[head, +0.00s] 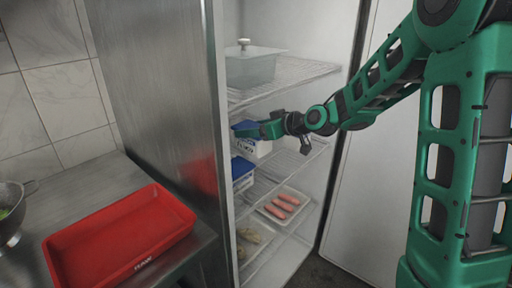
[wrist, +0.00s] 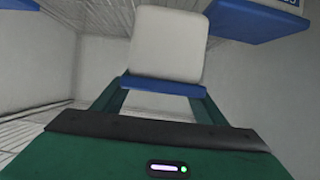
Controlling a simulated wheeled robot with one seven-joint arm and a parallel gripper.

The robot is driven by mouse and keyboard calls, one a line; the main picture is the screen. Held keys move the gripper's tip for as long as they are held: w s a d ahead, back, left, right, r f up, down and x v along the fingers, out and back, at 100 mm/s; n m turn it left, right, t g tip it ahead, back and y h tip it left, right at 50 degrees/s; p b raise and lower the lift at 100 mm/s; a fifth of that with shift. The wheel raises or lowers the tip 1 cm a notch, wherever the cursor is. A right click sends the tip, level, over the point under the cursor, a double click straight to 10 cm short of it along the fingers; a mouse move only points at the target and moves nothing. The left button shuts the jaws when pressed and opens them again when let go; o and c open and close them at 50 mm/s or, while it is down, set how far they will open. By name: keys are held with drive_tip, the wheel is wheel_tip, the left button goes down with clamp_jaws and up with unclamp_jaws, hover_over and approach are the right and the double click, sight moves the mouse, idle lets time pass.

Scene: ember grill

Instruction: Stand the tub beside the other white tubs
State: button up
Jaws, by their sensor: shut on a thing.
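My gripper (head: 264,130) reaches into the open fridge and is shut on a white tub with a blue lid (head: 259,149). In the wrist view the held tub (wrist: 167,45) sits between my green fingers, its blue edge toward me. Another white tub with a blue lid (head: 243,182) is just below and in front of it in the head view, close to the fridge's left side. A blue-and-white tub (wrist: 240,22) also shows at the upper right of the wrist view, apart from the held one. I cannot tell whether the held tub touches the shelf.
A clear container (head: 251,68) stands on the upper wire shelf. A tray of sausages (head: 268,211) lies on a lower shelf, with another tray of food (head: 249,238) beside it. The fridge's left wall (head: 160,80) is close. A red tray (head: 120,240) and a colander (head: 10,200) are on the counter.

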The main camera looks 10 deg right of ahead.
drive_tip(key=shift+w+d+f, duration=0.75)
drive_tip(key=shift+d+f, duration=0.5)
drive_tip(key=shift+f, duration=0.35)
drive_tip(key=shift+w+d+f, duration=0.7)
drive_tip(key=shift+d+f, duration=0.6)
drive_tip(key=shift+f, duration=0.35)
drive_tip(key=shift+w+d+f, duration=0.75)
drive_tip(key=shift+d+f, duration=0.5)
drive_tip(key=shift+f, duration=0.35)
drive_tip(key=o, duration=1.5)
drive_tip(key=shift+c, duration=0.2)
